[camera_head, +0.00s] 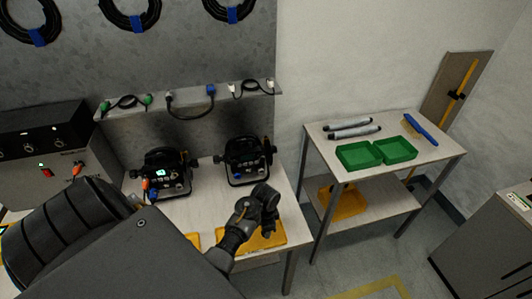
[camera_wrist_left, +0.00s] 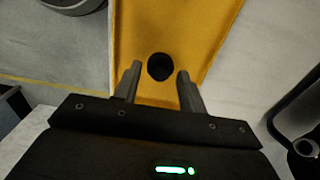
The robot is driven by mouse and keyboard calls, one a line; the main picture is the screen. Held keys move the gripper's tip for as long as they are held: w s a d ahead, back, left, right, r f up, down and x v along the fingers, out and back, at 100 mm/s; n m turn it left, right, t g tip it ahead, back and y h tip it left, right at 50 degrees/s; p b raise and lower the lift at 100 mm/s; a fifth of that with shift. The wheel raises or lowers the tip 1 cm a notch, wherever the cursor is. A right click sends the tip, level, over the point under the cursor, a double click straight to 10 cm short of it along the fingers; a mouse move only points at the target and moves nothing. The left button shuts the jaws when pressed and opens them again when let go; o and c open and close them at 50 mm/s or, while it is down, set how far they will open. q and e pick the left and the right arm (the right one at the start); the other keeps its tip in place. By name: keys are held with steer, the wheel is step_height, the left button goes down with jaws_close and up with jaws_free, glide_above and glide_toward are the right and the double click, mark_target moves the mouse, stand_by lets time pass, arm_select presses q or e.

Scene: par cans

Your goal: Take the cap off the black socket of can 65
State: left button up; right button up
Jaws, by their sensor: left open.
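Two black par cans stand on the bench, a left one (camera_head: 165,178) with a lit display and cables in its front, and a right one (camera_head: 248,160). Their numbers are too small to read, so I cannot tell which is can 65. My left gripper (camera_head: 268,203) is in front of the right can, above a yellow tray (camera_head: 262,239). In the left wrist view the gripper (camera_wrist_left: 158,88) is open, with nothing between its fingers. A small round black piece that looks like a cap (camera_wrist_left: 160,67) lies on the yellow tray (camera_wrist_left: 185,30) just beyond the fingertips. My right gripper is out of view.
A second yellow tray (camera_head: 194,240) is mostly hidden behind my arm. A shelf (camera_head: 190,101) with cables runs behind the cans. A grey rack unit (camera_head: 45,150) stands at left. A side table at right holds green trays (camera_head: 358,157) and grey tubes (camera_head: 350,125).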

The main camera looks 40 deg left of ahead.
arm_select(q)
step_height(320, 180, up, 11)
steer(key=b, duration=0.1)
steer(key=shift+f, duration=0.15)
stand_by(0.4)
